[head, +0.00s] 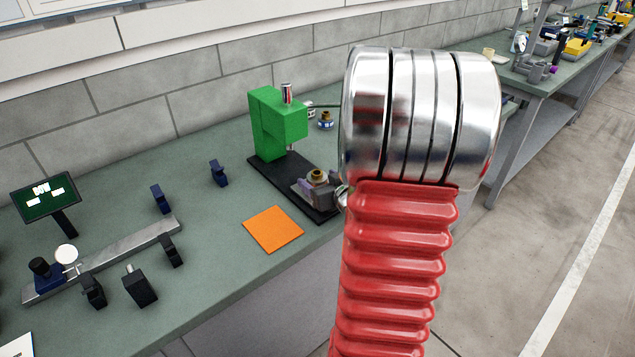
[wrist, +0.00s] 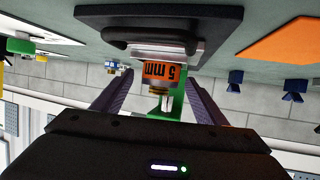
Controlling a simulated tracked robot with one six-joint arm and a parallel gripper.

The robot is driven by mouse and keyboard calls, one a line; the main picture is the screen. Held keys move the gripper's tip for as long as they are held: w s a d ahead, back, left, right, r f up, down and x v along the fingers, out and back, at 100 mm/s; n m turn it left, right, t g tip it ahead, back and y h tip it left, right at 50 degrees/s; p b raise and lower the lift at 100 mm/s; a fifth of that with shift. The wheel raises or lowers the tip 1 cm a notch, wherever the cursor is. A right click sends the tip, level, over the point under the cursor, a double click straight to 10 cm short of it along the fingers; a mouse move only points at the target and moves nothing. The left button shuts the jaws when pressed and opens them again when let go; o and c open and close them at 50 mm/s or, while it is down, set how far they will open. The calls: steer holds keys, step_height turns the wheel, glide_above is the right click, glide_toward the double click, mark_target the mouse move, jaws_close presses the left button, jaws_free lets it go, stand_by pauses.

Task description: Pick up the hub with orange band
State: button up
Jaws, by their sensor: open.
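The hub with orange band (wrist: 160,72) shows its "5 mm" label in the wrist view, which is upside down. It sits in a grey holder on the black base of the green press. In the head view its brassy top (head: 317,174) shows at the base's near end, with its lower part largely hidden. My gripper (wrist: 160,78) is open, its two purple-grey fingers apart with the hub appearing between their tips. I cannot tell whether a finger touches it. In the head view, my arm hides most of the gripper.
The green press (head: 278,125) stands just behind the hub. A blue-banded hub (head: 325,122) stands farther back. An orange square (head: 272,229) lies on the bench left of the base. A grey rail (head: 110,255) with dark blocks and a small screen (head: 45,197) are farther left.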

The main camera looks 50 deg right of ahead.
jaws_close()
stand_by(0.8)
